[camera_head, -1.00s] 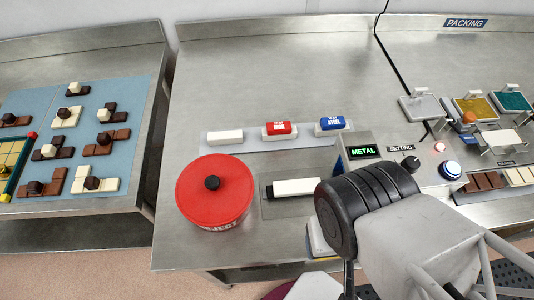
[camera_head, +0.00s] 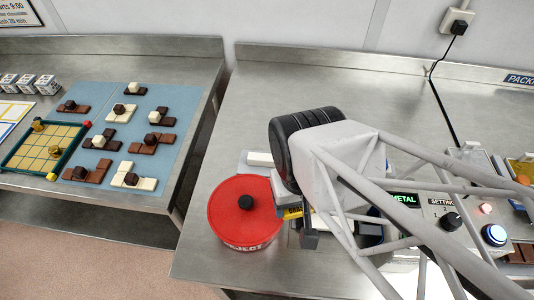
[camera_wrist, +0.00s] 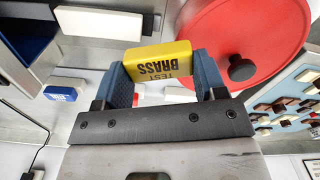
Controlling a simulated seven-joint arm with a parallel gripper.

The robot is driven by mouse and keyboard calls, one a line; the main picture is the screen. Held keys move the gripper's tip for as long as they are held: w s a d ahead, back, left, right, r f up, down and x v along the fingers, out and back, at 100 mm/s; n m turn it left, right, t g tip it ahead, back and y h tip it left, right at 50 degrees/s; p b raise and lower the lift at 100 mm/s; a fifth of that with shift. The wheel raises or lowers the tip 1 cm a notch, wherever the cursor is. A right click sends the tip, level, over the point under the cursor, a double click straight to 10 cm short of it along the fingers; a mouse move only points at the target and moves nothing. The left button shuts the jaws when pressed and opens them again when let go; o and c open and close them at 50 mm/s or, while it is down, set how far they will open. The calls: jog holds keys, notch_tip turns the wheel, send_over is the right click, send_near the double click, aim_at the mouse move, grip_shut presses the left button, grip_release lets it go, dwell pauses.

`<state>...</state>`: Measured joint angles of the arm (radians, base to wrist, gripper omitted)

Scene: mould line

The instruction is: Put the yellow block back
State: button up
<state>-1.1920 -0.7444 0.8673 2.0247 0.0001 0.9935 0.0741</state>
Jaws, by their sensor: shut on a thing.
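The yellow block, marked TEST BRASS (camera_wrist: 158,66), is between the two blue fingers of my gripper (camera_wrist: 163,76) in the wrist view. In the head view only a small yellow part of the block (camera_head: 292,213) shows below my wrist, just right of the red REJECT tub (camera_head: 245,228). My gripper (camera_head: 297,218) is shut on it there, mostly hidden by my arm. The grey strip (camera_head: 245,171) behind the tub bears a white block (camera_head: 260,159). The blue block (camera_wrist: 60,93) shows in the wrist view.
The tub's round lid with a dark knob (camera_wrist: 242,68) is close beside my gripper. The METAL display (camera_head: 404,199) and blue button (camera_head: 494,235) are at the right. The left table holds a blue mat (camera_head: 110,105) with chocolate pieces. Bare steel (camera_head: 260,100) lies behind the strip.

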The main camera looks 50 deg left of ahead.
jog(key=shift+a+f+n, duration=0.2)
jog(key=shift+a, duration=0.65)
jog(key=shift+a+f+n, duration=0.15)
jog(key=shift+a+n, duration=0.05)
jog(key=shift+a, duration=0.6)
jog(key=shift+a, duration=0.1)
send_over(263, 156)
jog(key=shift+f, duration=0.75)
jog(key=shift+w, duration=0.1)
jog(key=shift+f, duration=1.75)
jog(key=shift+f, duration=0.1)
jog(key=o, duration=1)
